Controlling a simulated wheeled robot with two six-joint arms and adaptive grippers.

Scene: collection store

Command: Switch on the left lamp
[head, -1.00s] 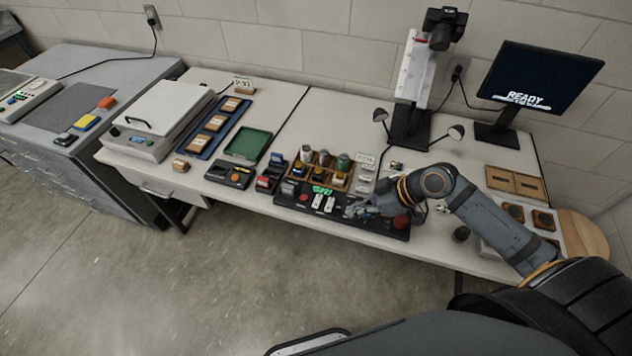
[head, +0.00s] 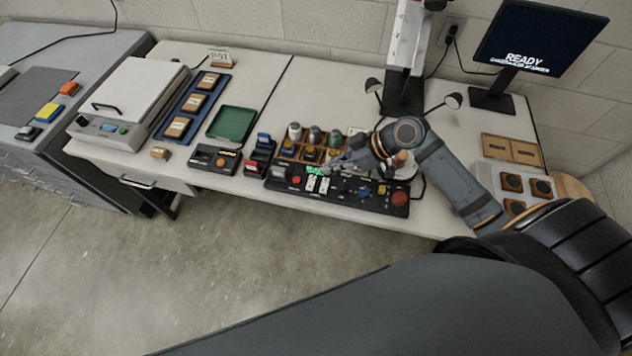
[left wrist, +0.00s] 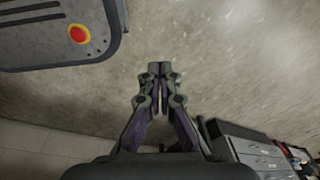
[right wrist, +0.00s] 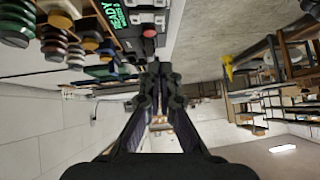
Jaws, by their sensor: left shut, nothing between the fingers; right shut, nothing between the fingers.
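The left lamp (head: 373,86) is a small dark round head on a thin arm, left of the camera stand; I cannot tell whether it is lit. The black control panel (head: 345,203) lies at the bench's front edge, with two white rocker switches (head: 310,183) beside a green READY display (head: 315,170). The switches also show at the top of the right wrist view (right wrist: 140,18). My right gripper (head: 330,168) is shut and empty, above the panel's back edge near the switches. My left gripper (left wrist: 158,72) is shut and empty over the floor, out of the head view.
A rack of stamps or spools (head: 313,140) stands just behind the panel. A red button (head: 399,198) is at its right end. The right lamp (head: 453,100), camera stand (head: 404,100) and monitor (head: 530,42) stand behind. A green tray (head: 232,122) lies left.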

